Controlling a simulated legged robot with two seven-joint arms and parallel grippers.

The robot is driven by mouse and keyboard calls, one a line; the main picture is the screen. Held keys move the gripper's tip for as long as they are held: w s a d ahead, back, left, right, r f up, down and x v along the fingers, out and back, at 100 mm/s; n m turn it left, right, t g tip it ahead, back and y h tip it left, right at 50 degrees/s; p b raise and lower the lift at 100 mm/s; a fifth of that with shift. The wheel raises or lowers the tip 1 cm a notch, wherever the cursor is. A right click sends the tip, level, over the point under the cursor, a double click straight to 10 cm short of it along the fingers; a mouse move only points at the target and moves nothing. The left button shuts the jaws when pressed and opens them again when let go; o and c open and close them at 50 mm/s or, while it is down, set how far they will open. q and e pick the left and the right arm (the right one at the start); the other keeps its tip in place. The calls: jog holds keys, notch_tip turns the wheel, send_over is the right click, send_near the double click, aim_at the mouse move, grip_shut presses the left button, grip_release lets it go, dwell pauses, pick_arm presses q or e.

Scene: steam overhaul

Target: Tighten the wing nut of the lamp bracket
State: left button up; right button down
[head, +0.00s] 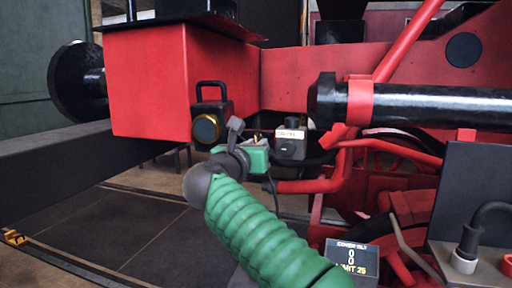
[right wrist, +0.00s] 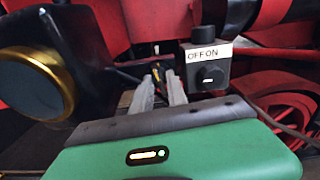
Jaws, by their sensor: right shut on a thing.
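The lamp (head: 208,118), black with a brass-rimmed lens and a top handle, is on the front of the red beam. It is also large at the left of the right wrist view (right wrist: 37,82). My right gripper (head: 259,137), on the green arm, is just right of the lamp. In the right wrist view its two grey fingers (right wrist: 160,76) are closed on a small dark part with yellow marks, apparently the wing nut (right wrist: 156,73). The fingers hide much of it, and its turn angle cannot be told. My left gripper is out of view.
A grey switch box (head: 290,141) labelled OFF ON stands close right of the gripper. A black cylinder (head: 430,103) and red pipes fill the right side. A small display (head: 352,258) reads LIMIT 25. Open dark floor (head: 110,235) lies at lower left.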

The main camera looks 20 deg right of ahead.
jog(key=shift+r, duration=0.1)
dwell(0.7)
jog(key=c, duration=1.6)
grip_release()
jog(key=shift+o, duration=0.2)
jog(key=shift+w, duration=0.2)
jog(key=shift+a, duration=0.1)
jog(key=shift+s, duration=0.1)
